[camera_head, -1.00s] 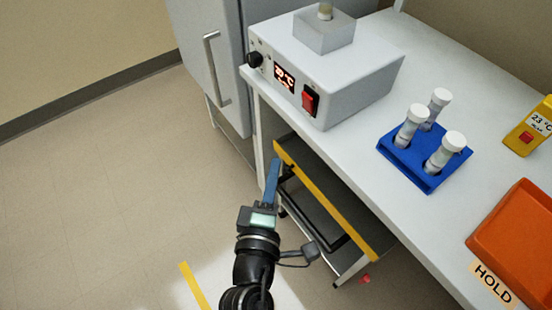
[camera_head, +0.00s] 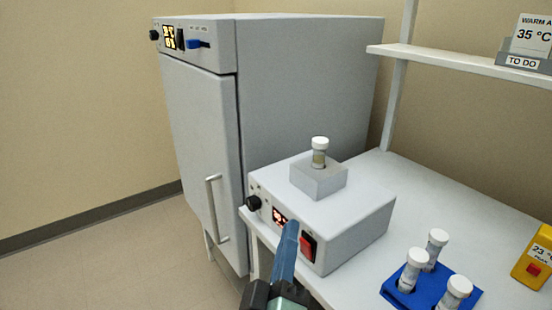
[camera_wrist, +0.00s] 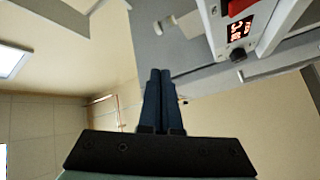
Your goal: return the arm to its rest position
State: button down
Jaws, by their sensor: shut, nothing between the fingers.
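My gripper (camera_head: 290,228) shows at the bottom middle of the head view, with its blue fingers pointing up in front of the heater box's front panel. In the wrist view my gripper (camera_wrist: 160,72) has its two dark fingers side by side, shut with nothing between them. Whether the fingers touch the box cannot be told from the head view; in the wrist view they are apart from it. The rest of my arm is mostly below the head view.
A heater box (camera_head: 350,225) with a capped vial (camera_head: 320,152) in its block stands on the white bench (camera_head: 440,200). A grey cabinet (camera_head: 200,140) with a shut door stands behind. A blue rack (camera_head: 430,290) holds capped tubes. A shelf (camera_head: 460,62) overhangs the bench; floor is free at left.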

jog(key=s+r+m+t+y+p, duration=0.1)
jog(key=s+r+m+t+p, duration=0.1)
jog(key=r, duration=1.3)
jog(key=s+a+r+m+t+y+p, duration=0.1)
jog(key=s+r+m+t+p, duration=0.2)
jog(key=r, duration=1.3)
jog(key=s+a+r+m+t+y+p, duration=0.1)
jog(key=s+r+m+p, duration=0.3)
jog(key=r, duration=1.1)
jog(key=s+t+p, duration=0.1)
jog(key=p, duration=0.2)
jog(key=shift+s+r+t+y+p, duration=0.15)
jog(key=shift+r+t+y+p, duration=0.15)
jog(key=shift+r+y+p, duration=0.1)
